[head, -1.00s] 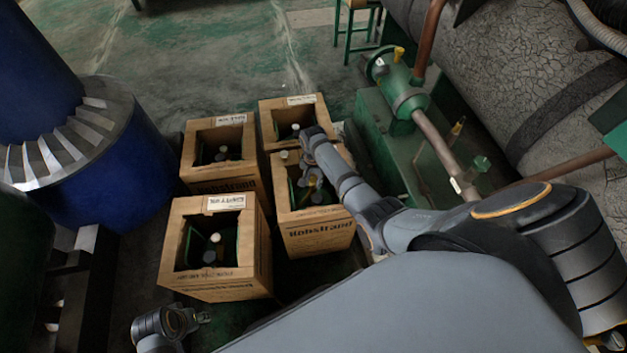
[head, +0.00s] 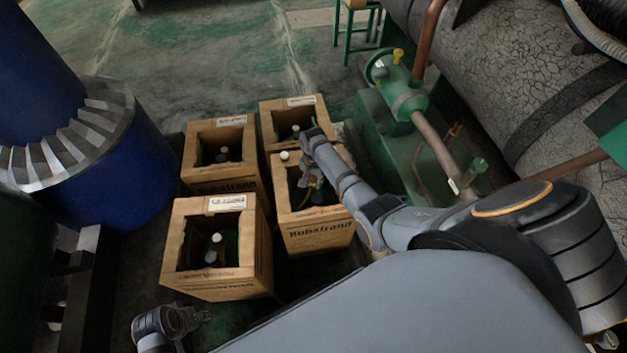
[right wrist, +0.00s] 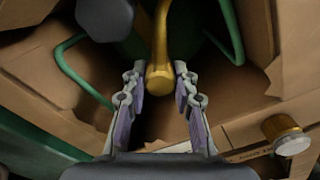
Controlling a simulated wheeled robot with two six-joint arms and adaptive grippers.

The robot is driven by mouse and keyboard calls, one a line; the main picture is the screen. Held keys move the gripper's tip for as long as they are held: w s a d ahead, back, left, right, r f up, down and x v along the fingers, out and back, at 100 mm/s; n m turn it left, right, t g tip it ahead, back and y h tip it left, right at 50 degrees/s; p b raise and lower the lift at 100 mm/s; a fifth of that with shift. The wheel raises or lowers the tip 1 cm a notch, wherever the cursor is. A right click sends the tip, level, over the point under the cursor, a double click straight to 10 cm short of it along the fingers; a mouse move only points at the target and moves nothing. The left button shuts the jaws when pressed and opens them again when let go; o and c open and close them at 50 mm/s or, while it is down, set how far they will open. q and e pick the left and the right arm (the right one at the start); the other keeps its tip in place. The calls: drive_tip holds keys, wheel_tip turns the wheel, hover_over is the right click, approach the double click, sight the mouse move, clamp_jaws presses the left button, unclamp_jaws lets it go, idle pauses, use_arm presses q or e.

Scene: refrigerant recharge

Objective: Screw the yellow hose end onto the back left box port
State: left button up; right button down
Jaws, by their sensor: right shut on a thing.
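My right gripper (head: 308,178) reaches down into the front right cardboard box. In the right wrist view its two fingers (right wrist: 160,88) are closed around the end of a yellow, brass-coloured piece, the yellow hose end (right wrist: 160,76). The contact is partly hidden in shadow. The back left box (head: 216,189) stands open, with a pale cap (head: 223,150) on a dark bottle inside; I cannot make out its port clearly. My left gripper (head: 203,316) is low at the front left, apart from the boxes and too small to read.
The front left box (head: 255,262), front right box (head: 318,240) and back right box (head: 267,122) stand close around it. A brass-coloured knob (right wrist: 287,136) sits near a cardboard rim. Green machinery (head: 385,150) stands right, a blue tank (head: 110,180) left.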

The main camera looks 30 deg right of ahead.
idle(0.4)
drive_tip(key=shift+p, duration=0.3)
drive_tip(key=shift+f+b, duration=0.8)
drive_tip(key=shift+f, duration=0.25)
idle(0.5)
drive_tip(key=shift+r+m+p, duration=0.15)
drive_tip(key=shift+m+p, duration=0.35)
drive_tip(key=shift+m, duration=1.3)
